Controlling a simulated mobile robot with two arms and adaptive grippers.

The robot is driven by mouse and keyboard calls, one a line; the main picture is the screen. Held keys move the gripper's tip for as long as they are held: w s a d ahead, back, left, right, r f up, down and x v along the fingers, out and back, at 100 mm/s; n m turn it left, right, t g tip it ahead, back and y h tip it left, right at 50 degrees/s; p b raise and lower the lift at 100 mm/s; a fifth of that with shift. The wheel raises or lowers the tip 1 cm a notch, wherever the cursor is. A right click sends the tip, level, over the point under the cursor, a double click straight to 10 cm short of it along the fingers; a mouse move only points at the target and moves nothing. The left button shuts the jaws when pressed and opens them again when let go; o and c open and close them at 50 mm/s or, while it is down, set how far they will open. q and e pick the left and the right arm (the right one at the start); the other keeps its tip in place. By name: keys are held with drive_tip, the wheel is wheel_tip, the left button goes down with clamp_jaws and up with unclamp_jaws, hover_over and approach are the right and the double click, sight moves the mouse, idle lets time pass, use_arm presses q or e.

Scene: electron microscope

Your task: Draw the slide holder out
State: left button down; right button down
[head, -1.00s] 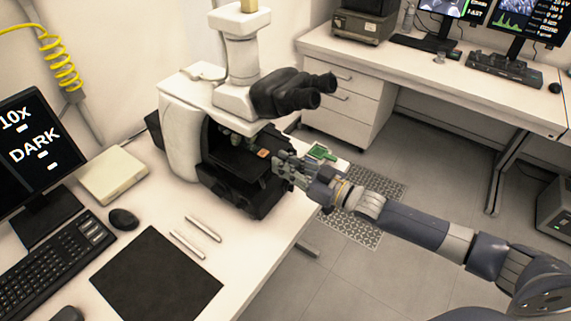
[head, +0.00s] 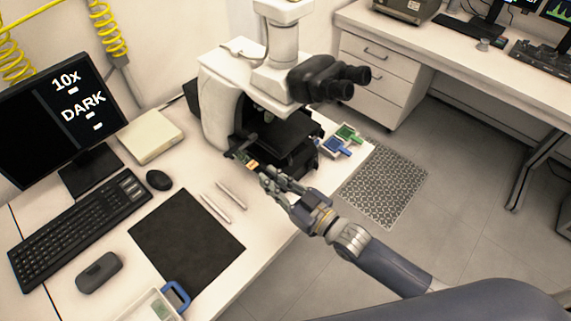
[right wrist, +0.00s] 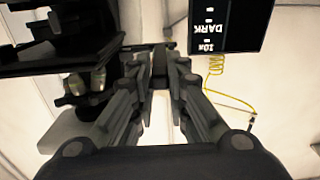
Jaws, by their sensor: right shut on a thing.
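The slide holder (head: 240,155) is a narrow dark bar with a small orange patch near my fingers. My right gripper (head: 262,171) is shut on its near end, in front of the microscope stage (head: 285,130). The holder juts from the fingers toward the microscope's left side and looks clear of the stage; whether it touches anything below is unclear. In the right wrist view, the fingertips (right wrist: 160,62) close on a dark piece, with the stage at upper left. My left gripper is not in view.
The white microscope (head: 222,95) stands at the back of the bench, eyepieces (head: 330,80) facing right. Blue (head: 333,147) and green (head: 348,133) handled pieces lie right of it. Two thin rods (head: 222,200), a black mat (head: 186,240) and a blue-handled tray (head: 150,305) lie in front.

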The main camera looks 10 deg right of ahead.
drive_tip(key=shift+s+a, duration=0.4)
drive_tip(key=shift+a, duration=0.1)
drive_tip(key=c, duration=1.6)
unclamp_jaws()
drive_tip(key=shift+o, duration=0.2)
drive_tip(key=shift+s, duration=0.1)
drive_tip(key=v, duration=1.2)
